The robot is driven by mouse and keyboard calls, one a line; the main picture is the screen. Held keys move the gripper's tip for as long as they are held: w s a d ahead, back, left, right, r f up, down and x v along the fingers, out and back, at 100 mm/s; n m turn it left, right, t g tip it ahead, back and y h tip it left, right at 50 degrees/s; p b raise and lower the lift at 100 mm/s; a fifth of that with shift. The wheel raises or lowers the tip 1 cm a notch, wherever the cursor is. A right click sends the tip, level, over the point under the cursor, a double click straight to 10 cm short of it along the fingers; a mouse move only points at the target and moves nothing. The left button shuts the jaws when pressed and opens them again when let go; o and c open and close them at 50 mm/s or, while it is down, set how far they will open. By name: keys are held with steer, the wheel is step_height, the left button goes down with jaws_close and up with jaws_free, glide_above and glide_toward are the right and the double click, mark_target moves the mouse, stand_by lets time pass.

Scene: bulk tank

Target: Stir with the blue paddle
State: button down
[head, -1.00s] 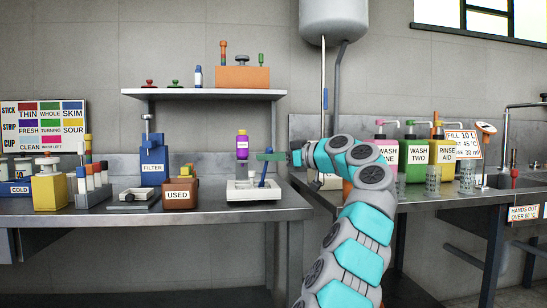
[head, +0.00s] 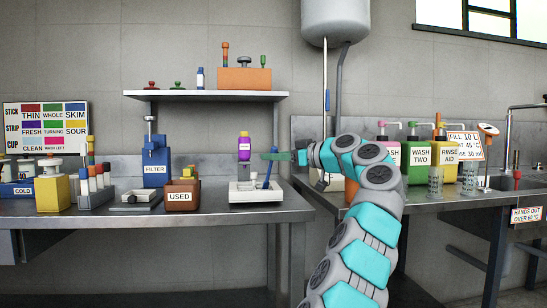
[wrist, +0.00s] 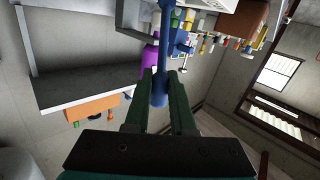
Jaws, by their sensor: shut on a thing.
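The blue paddle (head: 269,171) stands a little tilted over the white tray (head: 240,197) on the left bench. My gripper (head: 271,156), with green fingers, is shut on its upper part. In the wrist view the paddle (wrist: 165,45) runs from between my fingers (wrist: 160,88) away toward the white tray. The paddle's lower end is at the tray's small wells in the head view. I cannot tell whether it touches the bottom or what liquid is there.
A purple bottle (head: 244,147) is just left of my gripper. A brown USED box (head: 181,200) and a blue FILTER stand (head: 155,168) are further left. A shelf (head: 210,96) hangs above. WASH and RINSE bottles (head: 420,158) stand on the right bench.

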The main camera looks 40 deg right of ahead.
steer(key=shift+r+p, duration=3.05)
steer(key=shift+r, duration=0.35)
steer(key=shift+w+a+f, duration=0.1)
